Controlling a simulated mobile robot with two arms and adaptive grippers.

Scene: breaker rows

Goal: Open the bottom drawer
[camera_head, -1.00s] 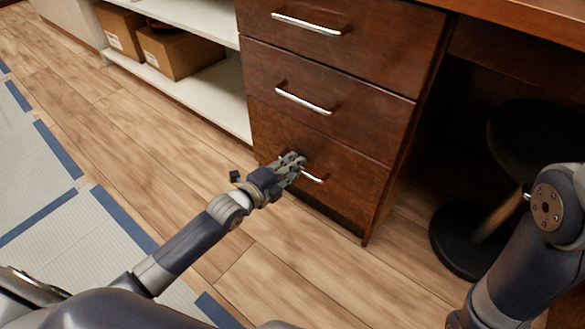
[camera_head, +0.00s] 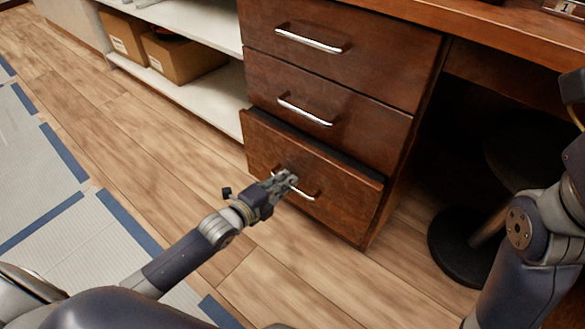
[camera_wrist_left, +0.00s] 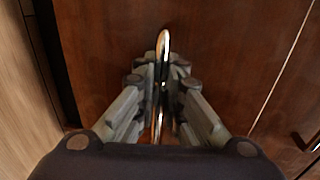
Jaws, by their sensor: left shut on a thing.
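The bottom drawer (camera_head: 330,192) of the brown wooden cabinet stands slightly open, its front out past the drawers above with a dark gap along its top edge. Its metal handle (camera_head: 306,194) runs across the front. My left gripper (camera_head: 287,181) is shut on this handle. In the left wrist view the handle (camera_wrist_left: 163,45) passes between the fingers of the left gripper (camera_wrist_left: 163,85), against the brown drawer front (camera_wrist_left: 220,50). My right arm shows at the right edge, but its gripper is out of view.
The middle drawer (camera_head: 350,115) and top drawer (camera_head: 380,55) are shut. A round dark stool (camera_head: 455,245) stands under the desk at right. Cardboard boxes (camera_head: 185,60) sit on a white shelf at left. The wooden floor before the drawer is clear apart from my arm.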

